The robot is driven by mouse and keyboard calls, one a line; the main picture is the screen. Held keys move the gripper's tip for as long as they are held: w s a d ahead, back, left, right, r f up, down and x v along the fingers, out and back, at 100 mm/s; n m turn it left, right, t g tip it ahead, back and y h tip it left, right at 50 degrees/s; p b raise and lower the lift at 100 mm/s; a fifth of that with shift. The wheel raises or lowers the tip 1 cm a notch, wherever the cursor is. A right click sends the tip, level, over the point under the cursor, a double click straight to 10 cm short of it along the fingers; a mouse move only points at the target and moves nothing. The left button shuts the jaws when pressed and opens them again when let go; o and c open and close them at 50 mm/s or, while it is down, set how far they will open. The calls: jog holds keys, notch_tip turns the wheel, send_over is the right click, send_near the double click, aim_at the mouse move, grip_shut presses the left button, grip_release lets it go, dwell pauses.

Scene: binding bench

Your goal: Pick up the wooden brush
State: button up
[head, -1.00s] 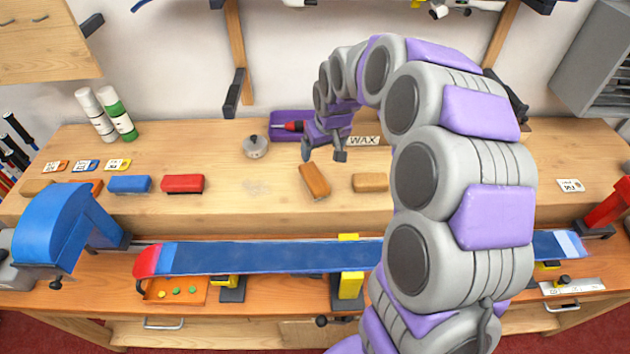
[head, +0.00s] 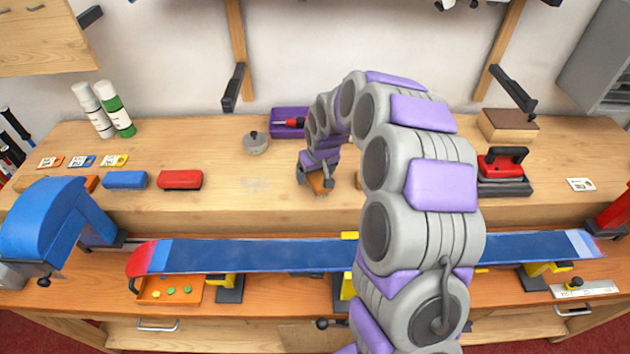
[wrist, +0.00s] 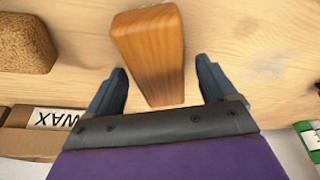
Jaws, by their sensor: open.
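The wooden brush (wrist: 150,50) is a brown block with visible grain, lying on the upper wooden shelf of the bench. In the head view only a small orange-brown part of the brush (head: 319,184) shows under my gripper. My gripper (head: 316,186) is over it, pointing down. In the wrist view my gripper (wrist: 161,82) is open, with one dark finger on each side of the brush's near end. Gaps of bare shelf show between the brush and both fingers.
A cork block (wrist: 24,43) lies beside the brush. A box marked WAX (wrist: 45,118) is behind it. A blue ski (head: 250,256) is clamped along the front. A red iron (head: 502,165) stands at right. Bare shelf (head: 250,188) lies left of my gripper.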

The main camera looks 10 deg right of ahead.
jog(key=shift+w+f, duration=0.15)
jog(key=shift+f, duration=0.25)
jog(key=shift+r, duration=0.1)
jog(key=shift+c, duration=0.5)
jog(key=c, duration=1.1)
notch_tip(320, 180, up, 10)
jog(key=p, duration=0.2)
jog(key=shift+p, duration=0.35)
